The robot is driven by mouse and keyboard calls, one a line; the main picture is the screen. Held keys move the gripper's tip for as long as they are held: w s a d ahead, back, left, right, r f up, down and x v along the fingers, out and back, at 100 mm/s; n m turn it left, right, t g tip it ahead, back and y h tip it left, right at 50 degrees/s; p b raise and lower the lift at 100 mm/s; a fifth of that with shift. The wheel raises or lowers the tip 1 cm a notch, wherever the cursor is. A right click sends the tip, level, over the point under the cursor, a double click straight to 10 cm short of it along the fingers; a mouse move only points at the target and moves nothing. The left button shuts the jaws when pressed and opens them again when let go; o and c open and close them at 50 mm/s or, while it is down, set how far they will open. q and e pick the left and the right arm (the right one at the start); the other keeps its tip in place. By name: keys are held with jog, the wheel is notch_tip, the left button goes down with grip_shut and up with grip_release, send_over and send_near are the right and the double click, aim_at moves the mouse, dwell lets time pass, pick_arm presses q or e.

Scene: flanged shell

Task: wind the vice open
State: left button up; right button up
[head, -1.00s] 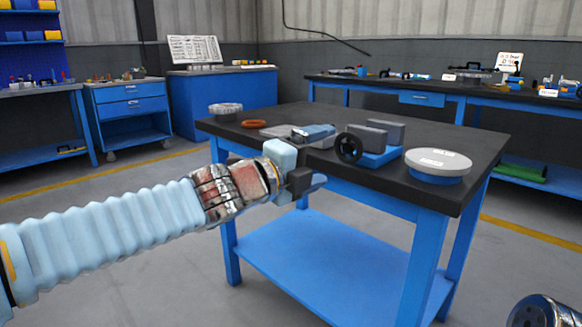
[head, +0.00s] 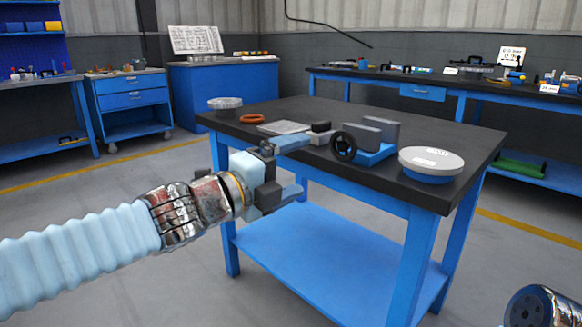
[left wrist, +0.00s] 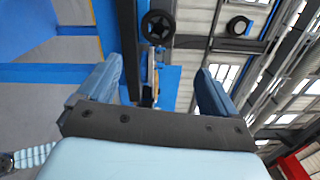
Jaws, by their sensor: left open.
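The vice (head: 377,157) stands on the dark bench top, with a blue base and two grey jaws. A gap shows between the jaws. Its black handwheel (head: 343,147) faces the front left, and it also shows upper middle in the left wrist view (left wrist: 157,25). My left gripper (head: 291,168) is open and empty at the bench's front edge, left of the handwheel and apart from it. In the left wrist view my left gripper (left wrist: 158,86) has its two blue fingers wide apart, with the handwheel beyond them.
A round white-topped blue thing (head: 431,162) sits right of the vice. A small dark block (head: 320,127), a grey plate (head: 284,127), an orange ring (head: 252,118) and a grey flanged part (head: 225,105) lie to the left. The blue lower shelf (head: 320,265) is clear.

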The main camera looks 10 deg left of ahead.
pick_arm(q)
jog(key=p+v, duration=0.6)
jog(key=v, duration=0.8)
jog(key=shift+w, duration=0.15)
